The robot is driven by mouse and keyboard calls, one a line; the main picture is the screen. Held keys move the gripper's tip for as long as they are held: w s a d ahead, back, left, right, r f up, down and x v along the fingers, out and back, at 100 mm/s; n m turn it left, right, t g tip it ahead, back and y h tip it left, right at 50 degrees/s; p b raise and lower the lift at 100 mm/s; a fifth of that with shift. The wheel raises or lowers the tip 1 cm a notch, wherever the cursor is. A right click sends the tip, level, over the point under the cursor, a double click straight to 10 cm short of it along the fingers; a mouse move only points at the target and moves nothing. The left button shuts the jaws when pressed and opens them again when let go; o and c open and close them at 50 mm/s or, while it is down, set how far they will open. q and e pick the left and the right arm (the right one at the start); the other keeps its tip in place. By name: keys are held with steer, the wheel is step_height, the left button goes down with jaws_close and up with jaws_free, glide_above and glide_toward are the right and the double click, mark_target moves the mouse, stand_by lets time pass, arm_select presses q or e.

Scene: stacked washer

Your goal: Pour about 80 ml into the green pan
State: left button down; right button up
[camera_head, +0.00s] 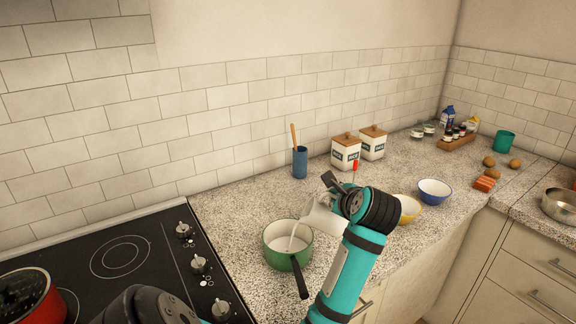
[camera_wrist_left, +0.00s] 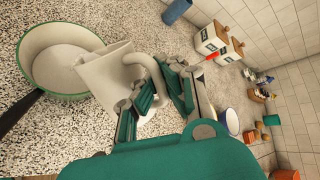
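The green pan (camera_head: 266,248) stands on the speckled counter with its dark handle toward me; its green rim also shows in the left wrist view (camera_wrist_left: 27,82). White liquid lies in it. A white jug (camera_head: 318,214) is tilted over the pan's right side, and a thin white stream runs from it into the pan. My left gripper (camera_head: 337,192) is shut on the jug's handle; the jug and the fingers also show in the left wrist view (camera_wrist_left: 160,92). The fingertips are partly hidden by the handle. My right gripper is not in view.
A black cooktop (camera_head: 110,262) with a red pot (camera_head: 30,300) lies to the left. Behind are a blue utensil cup (camera_head: 300,163) and two white canisters (camera_head: 345,153). A yellow bowl (camera_head: 408,210) and a blue bowl (camera_head: 434,191) stand to the right. Counter behind the pan is clear.

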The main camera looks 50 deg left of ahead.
arm_select(q)
steer(key=shift+w+d+f+m+g+y+p, duration=0.3)
steer(key=shift+w+f+m+y+p, duration=0.1)
steer(key=shift+f+m, duration=0.1)
steer(key=shift+w+d+f, duration=0.1)
steer(key=shift+f, duration=0.3)
steer(key=shift+w+d+f+m+g+y+p, duration=0.2)
steer(key=shift+f+m+g+y+p, duration=0.1)
steer(key=shift+f+m+y+p, duration=0.15)
steer(key=shift+w+d+f+m+y+b, duration=0.25)
steer(key=shift+d+f+m+b, duration=0.1)
steer(key=shift+f+b, duration=0.15)
steer(key=shift+w+d+f+m+g+y+b, duration=0.2)
steer(key=shift+w+d+m+g+y+b, duration=0.15)
steer(key=shift+b, duration=0.3)
steer(key=shift+a, duration=0.1)
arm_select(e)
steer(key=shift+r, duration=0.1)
